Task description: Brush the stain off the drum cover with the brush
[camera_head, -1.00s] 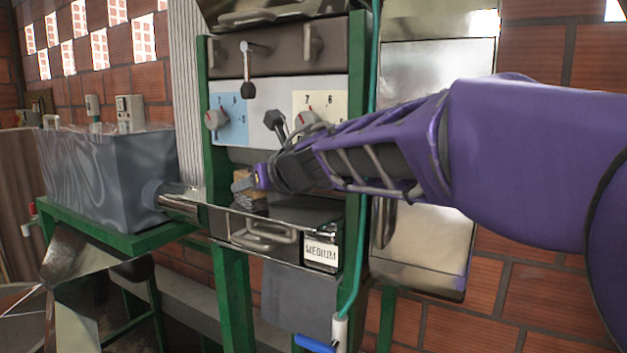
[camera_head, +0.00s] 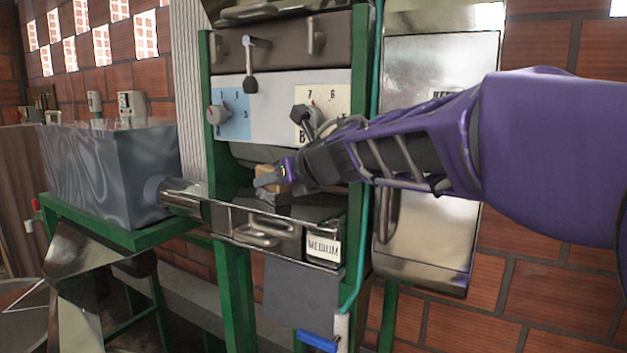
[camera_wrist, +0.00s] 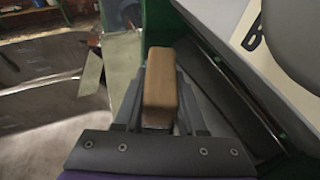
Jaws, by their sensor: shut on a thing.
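My gripper (camera_head: 277,175) reaches in from the right to the opening of the green-framed machine. It is shut on the brush, a tan wooden block (camera_head: 266,182) with a dark grey lower part. In the wrist view the brush (camera_wrist: 160,88) sits between the two fingers of my gripper (camera_wrist: 158,72). The brush is just above or touching the dark metal surface below the dials; I cannot tell which. I cannot tell for certain which surface is the drum cover, and no stain can be made out.
A drawer (camera_head: 265,232) with handles and a "MEDIUM" label (camera_head: 323,248) is below the brush. Dials (camera_head: 217,115) and a lever (camera_head: 250,85) are above. A grey tank (camera_head: 110,175) stands left. A green hose (camera_head: 368,200) runs down the right side.

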